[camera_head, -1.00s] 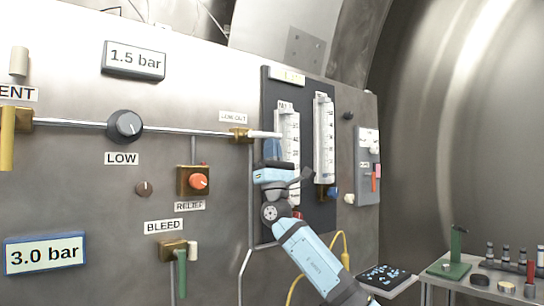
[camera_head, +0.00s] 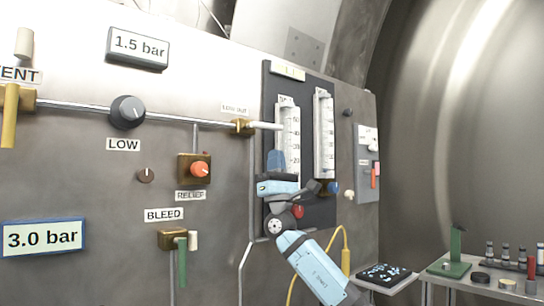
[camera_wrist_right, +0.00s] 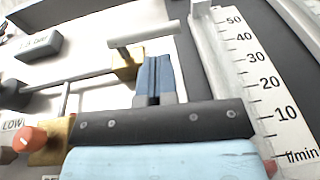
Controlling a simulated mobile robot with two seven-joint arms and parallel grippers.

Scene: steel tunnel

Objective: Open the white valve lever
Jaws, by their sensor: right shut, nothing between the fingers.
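The white valve lever (camera_head: 266,126) sticks out level to the right from a brass valve body (camera_head: 242,127) under the LOW OUT label. It also shows in the right wrist view as a pale bar (camera_wrist_right: 143,36) above the brass body (camera_wrist_right: 128,63). My right gripper (camera_head: 276,154) is below the lever, with its blue fingers pointing up and a visible gap to it. In the wrist view the fingers (camera_wrist_right: 155,65) are together and empty, just right of the brass body and below the bar. My left gripper is not in view.
Two flow gauges (camera_head: 289,135) (camera_head: 323,140) on a dark plate stand close behind and right of the gripper. A relief valve (camera_head: 198,169) and a green-handled bleed valve (camera_head: 181,262) are lower left. A bench (camera_head: 440,268) with small parts is at lower right.

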